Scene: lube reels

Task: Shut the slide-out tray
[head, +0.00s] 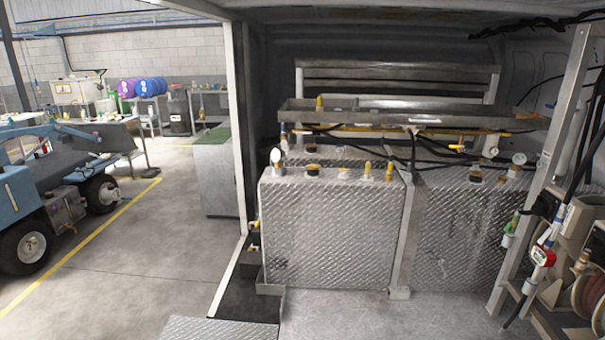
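A long, shallow grey metal tray (350,111) spans above the diamond-plate tanks inside the enclosure, and looks like the slide-out tray. Its front lip faces me, and small items stand in or behind its left part. I cannot tell how far out it is drawn, and its runners are not clear. Neither of my grippers is in view.
Diamond-plate tanks (330,235) with caps and gauges stand below the tray. Dark hoses hang around it. A metal upright (545,165) and hose reels (590,295) are at right. A blue vehicle (60,170) stands at left; the concrete floor (130,270) between is clear.

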